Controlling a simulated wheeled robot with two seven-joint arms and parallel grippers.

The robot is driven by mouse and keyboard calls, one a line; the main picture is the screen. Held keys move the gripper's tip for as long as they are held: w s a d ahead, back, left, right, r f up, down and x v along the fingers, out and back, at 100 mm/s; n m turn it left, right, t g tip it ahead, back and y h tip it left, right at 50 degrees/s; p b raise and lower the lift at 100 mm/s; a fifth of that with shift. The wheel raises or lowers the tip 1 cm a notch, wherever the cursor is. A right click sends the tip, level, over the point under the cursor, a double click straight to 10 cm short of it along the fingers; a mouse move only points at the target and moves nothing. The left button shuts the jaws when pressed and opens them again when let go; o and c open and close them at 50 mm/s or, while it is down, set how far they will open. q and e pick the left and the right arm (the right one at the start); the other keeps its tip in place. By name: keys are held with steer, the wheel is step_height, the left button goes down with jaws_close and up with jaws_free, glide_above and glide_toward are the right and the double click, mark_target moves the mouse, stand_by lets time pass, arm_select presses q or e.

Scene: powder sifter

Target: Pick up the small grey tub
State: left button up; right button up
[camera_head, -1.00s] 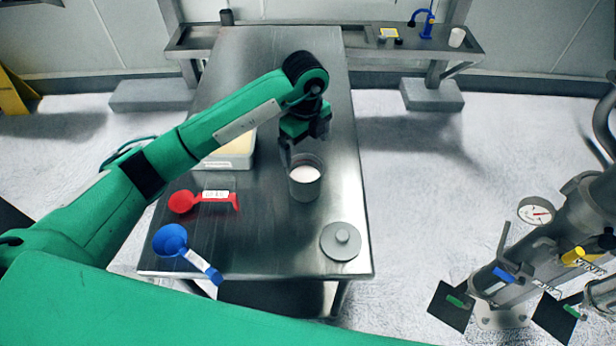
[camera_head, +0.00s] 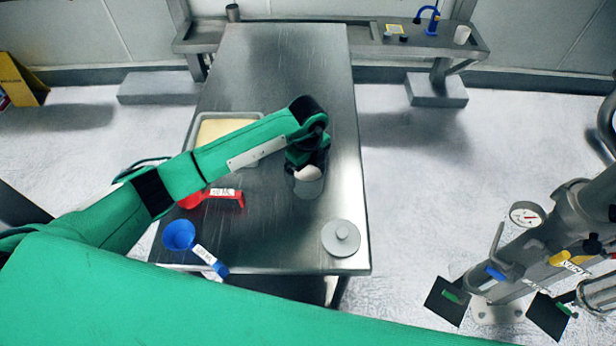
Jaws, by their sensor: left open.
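The small grey tub (camera_head: 308,187) stands upright on the steel table, with white powder (camera_head: 308,173) inside. My left gripper (camera_head: 307,172) is right over the tub, pointing down, and hides its far rim. The jaws are open; the fingertips are hard to make out, and I cannot tell whether they touch the tub. My right gripper is not in view.
A grey lid with a knob (camera_head: 341,239) lies at the near right of the steel table (camera_head: 280,70). A red scoop (camera_head: 225,198) and a blue scoop (camera_head: 180,236) lie left. A tray (camera_head: 255,117) is partly behind my arm.

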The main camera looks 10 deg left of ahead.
arm_select(q)
steer(key=c, duration=1.3)
steer(key=shift+c, duration=0.4)
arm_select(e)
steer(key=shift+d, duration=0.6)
arm_select(q)
steer(key=shift+r, duration=0.1)
